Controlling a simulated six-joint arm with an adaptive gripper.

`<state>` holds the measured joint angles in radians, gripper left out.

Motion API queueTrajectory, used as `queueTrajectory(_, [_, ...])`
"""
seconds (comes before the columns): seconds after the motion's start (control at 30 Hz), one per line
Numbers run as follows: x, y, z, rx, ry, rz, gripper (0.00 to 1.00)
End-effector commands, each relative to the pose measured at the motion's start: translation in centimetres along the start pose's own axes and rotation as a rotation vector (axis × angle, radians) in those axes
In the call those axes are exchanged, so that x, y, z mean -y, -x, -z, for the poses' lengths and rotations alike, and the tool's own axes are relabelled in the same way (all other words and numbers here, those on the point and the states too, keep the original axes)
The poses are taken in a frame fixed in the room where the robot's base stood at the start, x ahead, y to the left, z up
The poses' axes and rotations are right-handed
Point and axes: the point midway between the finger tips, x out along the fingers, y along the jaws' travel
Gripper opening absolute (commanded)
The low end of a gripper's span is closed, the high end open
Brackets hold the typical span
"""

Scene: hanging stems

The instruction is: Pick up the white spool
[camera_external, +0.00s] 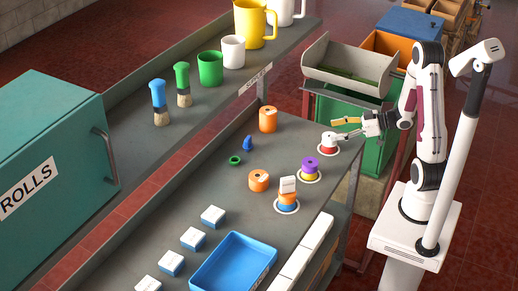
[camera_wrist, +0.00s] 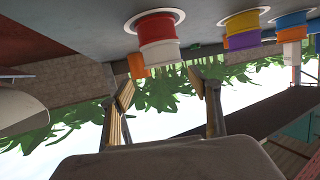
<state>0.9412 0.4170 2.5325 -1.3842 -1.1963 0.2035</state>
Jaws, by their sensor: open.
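The white spool (camera_external: 329,136) sits on top of a red spool (camera_external: 329,149), which stands on a white ring on the grey table. In the wrist view the scene appears upside down, and this stack's red part (camera_wrist: 157,31) hangs at the top centre with a pale band below it. My gripper (camera_external: 343,128) is just right of the stack, with its fingers level with or slightly above the white spool. In the wrist view my gripper (camera_wrist: 162,86) is open with nothing between its fingertips. Whether a finger touches the spool cannot be told.
A purple-and-yellow stack (camera_external: 309,167) and an orange-and-blue stack (camera_external: 287,200) with a white block stand nearer the front. Orange spools (camera_external: 268,120) lie left of the white spool. A blue tray (camera_external: 234,264) lies at the front. A grey trough (camera_external: 350,66) stands behind the table end.

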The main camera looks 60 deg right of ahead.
Motion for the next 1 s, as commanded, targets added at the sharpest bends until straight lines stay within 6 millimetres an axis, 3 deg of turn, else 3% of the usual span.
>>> queueTrajectory(0.5, [1.0,4.0,-4.0,-0.193,0.001,0.033,0.62])
queueTrajectory(0.7, [1.3,5.2,-4.5,-0.263,0.004,0.023,0.62])
queueTrajectory(1.0, [1.4,5.6,-4.5,-0.284,0.008,0.020,0.62])
